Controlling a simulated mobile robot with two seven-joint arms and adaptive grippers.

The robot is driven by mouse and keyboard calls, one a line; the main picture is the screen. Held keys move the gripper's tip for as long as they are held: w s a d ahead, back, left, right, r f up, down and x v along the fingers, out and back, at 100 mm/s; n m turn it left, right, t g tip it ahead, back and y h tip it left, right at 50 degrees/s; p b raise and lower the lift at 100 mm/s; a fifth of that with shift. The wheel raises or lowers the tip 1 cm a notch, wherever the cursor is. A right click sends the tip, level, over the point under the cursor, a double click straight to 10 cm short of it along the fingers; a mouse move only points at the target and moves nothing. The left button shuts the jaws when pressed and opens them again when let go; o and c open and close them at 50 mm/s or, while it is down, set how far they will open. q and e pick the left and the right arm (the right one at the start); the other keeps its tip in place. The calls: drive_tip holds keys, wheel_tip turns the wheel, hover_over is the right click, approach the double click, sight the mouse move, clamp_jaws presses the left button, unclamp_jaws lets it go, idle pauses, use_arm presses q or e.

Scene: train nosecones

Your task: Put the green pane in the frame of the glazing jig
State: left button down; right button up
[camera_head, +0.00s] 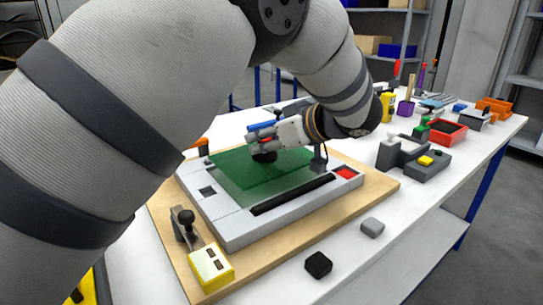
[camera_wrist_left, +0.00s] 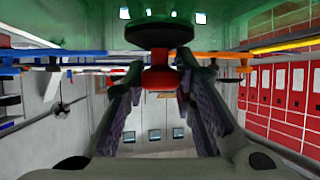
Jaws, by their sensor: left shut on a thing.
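The green pane (camera_head: 240,175) is a flat translucent sheet over the frame of the glazing jig (camera_head: 225,220) in the head view. I cannot tell whether it rests in the frame or hangs just above it. My left gripper (camera_head: 265,147) is over the pane's far part, shut on the handle on the pane. In the left wrist view, the fingers (camera_wrist_left: 160,95) close around the red neck of the handle (camera_wrist_left: 159,72), below a dark round disc (camera_wrist_left: 158,35) against the green pane (camera_wrist_left: 85,25). My right gripper is not in view.
The jig sits on a wooden board (camera_head: 375,188) with a yellow block (camera_head: 211,266) and a black-knobbed lever (camera_head: 186,222) at its front left. Black (camera_head: 318,264) and grey (camera_head: 372,227) blocks lie on the white table. A grey fixture (camera_head: 425,157) and red bin (camera_head: 446,131) stand farther right.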

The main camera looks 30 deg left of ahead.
sight(266, 153)
use_arm(q)
drive_tip(key=shift+w+f, duration=0.2)
drive_tip(key=shift+f, duration=0.65)
drive_tip(key=shift+w+f, duration=0.15)
drive_tip(key=shift+f, duration=0.65)
drive_tip(key=shift+a+f, duration=0.1)
drive_tip(key=shift+f, duration=0.05)
drive_tip(key=c, duration=1.3)
unclamp_jaws()
drive_tip(key=v, duration=1.2)
